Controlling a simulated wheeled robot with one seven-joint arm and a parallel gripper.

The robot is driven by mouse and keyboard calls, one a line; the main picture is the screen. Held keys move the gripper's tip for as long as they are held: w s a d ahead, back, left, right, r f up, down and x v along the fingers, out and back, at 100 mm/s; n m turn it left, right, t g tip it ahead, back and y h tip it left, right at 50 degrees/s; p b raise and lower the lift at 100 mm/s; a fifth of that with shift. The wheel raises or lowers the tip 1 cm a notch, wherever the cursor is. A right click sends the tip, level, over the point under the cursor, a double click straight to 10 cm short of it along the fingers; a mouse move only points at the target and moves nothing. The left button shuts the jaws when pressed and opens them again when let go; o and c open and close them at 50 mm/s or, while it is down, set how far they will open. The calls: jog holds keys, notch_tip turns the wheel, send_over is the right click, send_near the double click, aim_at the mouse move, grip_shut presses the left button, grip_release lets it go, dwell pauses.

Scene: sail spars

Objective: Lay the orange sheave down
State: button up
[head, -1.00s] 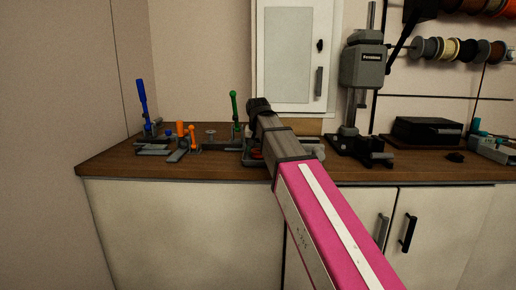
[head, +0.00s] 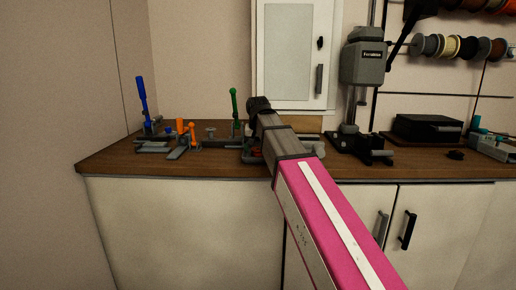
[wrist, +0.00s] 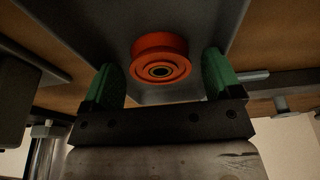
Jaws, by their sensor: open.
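The orange sheave (wrist: 160,62) is a grooved wheel with a dark centre hole. In the wrist view it rests against a grey plate (wrist: 190,20), between the green fingertips of my gripper (wrist: 161,78). The gripper is open, and a gap shows between the sheave and each finger. In the head view a small reddish patch (head: 257,152), probably the sheave, shows beside my arm on the workbench (head: 215,166). My arm hides the gripper there.
To the left on the bench stand clamps with a blue handle (head: 142,92), an orange handle (head: 181,126) and a green handle (head: 234,105). A grey drill press (head: 362,65) stands at right.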

jog(key=shift+w+v, duration=0.25)
jog(key=shift+v, duration=0.8)
jog(key=shift+w+v, duration=0.25)
jog(key=shift+v, duration=0.85)
jog(key=shift+w+v, duration=0.25)
jog(key=shift+v, duration=0.8)
jog(key=shift+r, duration=0.4)
